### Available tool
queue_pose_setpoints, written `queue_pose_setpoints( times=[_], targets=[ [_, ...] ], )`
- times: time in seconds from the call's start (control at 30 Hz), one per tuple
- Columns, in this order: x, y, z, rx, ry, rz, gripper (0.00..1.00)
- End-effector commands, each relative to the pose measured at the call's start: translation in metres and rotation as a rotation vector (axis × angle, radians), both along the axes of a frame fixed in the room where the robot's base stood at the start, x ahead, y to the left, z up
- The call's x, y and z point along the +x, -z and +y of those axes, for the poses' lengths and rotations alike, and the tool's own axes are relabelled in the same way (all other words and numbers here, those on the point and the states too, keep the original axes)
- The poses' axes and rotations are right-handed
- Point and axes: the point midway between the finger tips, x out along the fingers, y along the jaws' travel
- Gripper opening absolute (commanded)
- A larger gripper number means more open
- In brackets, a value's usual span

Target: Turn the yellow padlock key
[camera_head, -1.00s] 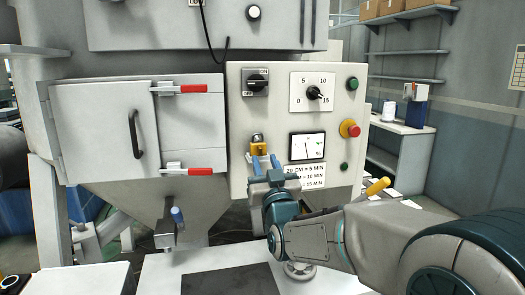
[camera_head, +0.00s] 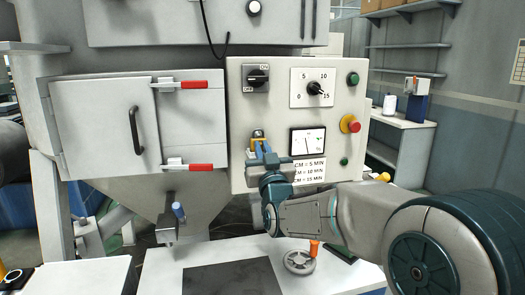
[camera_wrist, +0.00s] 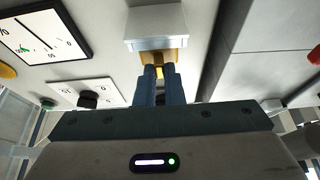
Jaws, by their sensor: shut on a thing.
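The yellow padlock (camera_head: 257,141) hangs on the front of the grey control panel, low and toward its left side. My gripper (camera_head: 262,151) is right at the padlock, with its blue fingers close together. In the wrist view the padlock (camera_wrist: 172,56) shows as a yellow body under a pale grey block. My blue fingertips (camera_wrist: 161,72) are shut on a small yellow piece, the padlock key (camera_wrist: 161,71), just at the padlock's underside. Most of the key is hidden between the fingers, so its turn angle cannot be told.
The panel (camera_head: 240,110) carries a black rotary switch (camera_head: 257,77), a dial (camera_head: 314,88), a red stop button (camera_head: 350,124) and a gauge (camera_head: 308,141) close to the right of my gripper. A door with red-handled latches (camera_head: 195,167) stands to the left.

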Motion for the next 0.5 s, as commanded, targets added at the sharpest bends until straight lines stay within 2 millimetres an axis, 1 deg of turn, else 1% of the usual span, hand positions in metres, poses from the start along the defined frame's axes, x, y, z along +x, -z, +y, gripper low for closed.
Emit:
queue_pose_setpoints(
  times=[0.27, 0.5],
  targets=[
    [-0.0005, 0.0033, 0.0007, 0.068, -0.001, 0.017, 0.00],
    [-0.0009, 0.0053, 0.0013, 0.234, -0.003, 0.062, 0.00]
  ],
)
